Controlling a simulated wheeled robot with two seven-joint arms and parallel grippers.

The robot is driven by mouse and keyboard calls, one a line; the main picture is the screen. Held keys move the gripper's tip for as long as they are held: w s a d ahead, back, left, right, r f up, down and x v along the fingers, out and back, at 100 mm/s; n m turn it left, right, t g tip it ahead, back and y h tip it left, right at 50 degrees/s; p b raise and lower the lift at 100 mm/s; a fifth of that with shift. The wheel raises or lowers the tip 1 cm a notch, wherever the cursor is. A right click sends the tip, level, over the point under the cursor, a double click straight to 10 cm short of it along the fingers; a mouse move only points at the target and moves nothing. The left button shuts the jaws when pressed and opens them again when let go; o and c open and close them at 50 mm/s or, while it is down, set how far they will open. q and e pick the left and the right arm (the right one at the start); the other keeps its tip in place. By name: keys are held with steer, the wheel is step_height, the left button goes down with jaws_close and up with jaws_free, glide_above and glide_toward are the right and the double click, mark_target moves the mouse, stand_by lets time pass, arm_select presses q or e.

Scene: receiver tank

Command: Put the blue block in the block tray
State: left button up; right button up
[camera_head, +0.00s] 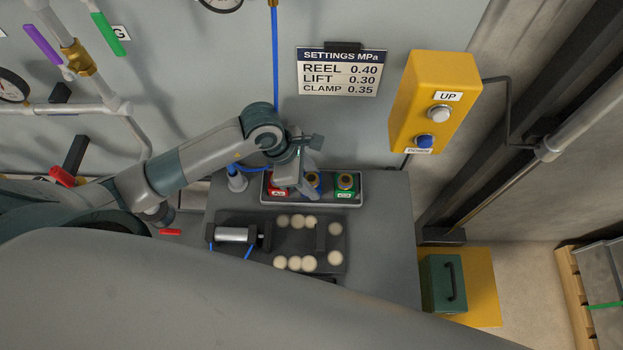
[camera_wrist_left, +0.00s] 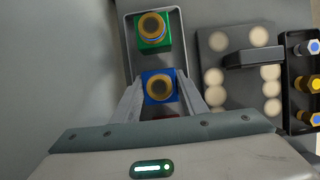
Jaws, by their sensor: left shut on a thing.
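The blue block (camera_head: 314,180), with a round yellow and dark top, is between the fingers of my left gripper (camera_head: 308,189). In the left wrist view the blue block (camera_wrist_left: 160,87) shows with one finger on each side, and the gripper is shut on it. The block is at the middle of the grey block tray (camera_head: 330,204), between a red block (camera_head: 277,188) and a green block (camera_head: 345,187). I cannot tell if it rests on the tray floor or hangs slightly above. The green block (camera_wrist_left: 153,30) is also in the wrist view. My right gripper is not in view.
A dark fixture (camera_head: 344,242) with several pale discs and a cylinder (camera_head: 236,235) lies in front of the tray. A yellow UP/DOWN button box (camera_head: 432,100) is on the wall at right. A rack of bolts (camera_wrist_left: 302,85) shows in the wrist view.

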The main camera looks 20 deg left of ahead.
arm_select(q)
steer(key=o, duration=1)
steer(key=shift+f, duration=0.1)
steer(key=shift+a+r+p, duration=0.2)
steer(key=shift+r+p, duration=0.35)
steer(key=shift+r, duration=0.15)
steer(key=p+v, duration=0.5)
steer(key=v, duration=0.5)
steer(key=shift+a+r, duration=0.2)
steer(key=shift+r, duration=0.15)
steer(key=shift+s, duration=0.15)
